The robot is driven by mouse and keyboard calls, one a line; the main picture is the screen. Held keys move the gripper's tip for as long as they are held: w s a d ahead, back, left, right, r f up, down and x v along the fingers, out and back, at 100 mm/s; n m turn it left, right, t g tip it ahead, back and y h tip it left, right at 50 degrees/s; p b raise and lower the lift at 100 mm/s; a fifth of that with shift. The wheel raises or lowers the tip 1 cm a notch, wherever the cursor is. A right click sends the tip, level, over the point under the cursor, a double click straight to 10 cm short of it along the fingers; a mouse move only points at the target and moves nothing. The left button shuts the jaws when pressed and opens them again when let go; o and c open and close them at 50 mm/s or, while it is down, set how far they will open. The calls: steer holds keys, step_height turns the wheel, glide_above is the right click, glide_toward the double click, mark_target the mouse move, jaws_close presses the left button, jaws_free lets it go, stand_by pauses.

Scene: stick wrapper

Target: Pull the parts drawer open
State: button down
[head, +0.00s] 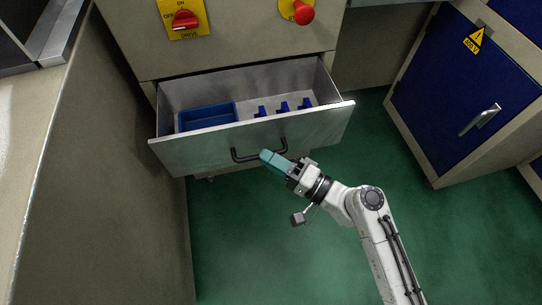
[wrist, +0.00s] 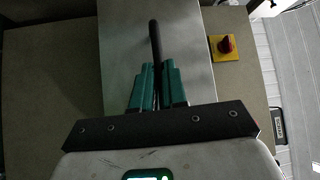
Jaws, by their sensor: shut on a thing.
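The parts drawer (head: 335,125) stands pulled out of the machine body in the head view, its inside open to view. Its front bears a dark bar handle (head: 240,157). My gripper (head: 268,157) is at the middle of this handle, its teal fingers shut on it. In the wrist view the handle (wrist: 154,38) runs up from between the teal fingers of my gripper (wrist: 157,75), with the grey drawer front (wrist: 190,45) behind. The fingers hide part of the handle.
The drawer holds a blue bin (head: 207,117) and several small blue parts (head: 283,107). A red switch (head: 184,20) and a red stop button (head: 302,12) sit above. A blue cabinet (head: 450,90) stands at right, a beige panel (head: 110,170) at left. The green floor (head: 240,240) is clear.

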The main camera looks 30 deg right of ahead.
steer(key=c, duration=1.2)
jaws_free()
steer(key=shift+o, duration=0.2)
steer(key=v, duration=1)
steer(key=shift+s+d+p, duration=0.2)
steer(key=shift+s+p, duration=0.2)
steer(key=shift+p, duration=0.05)
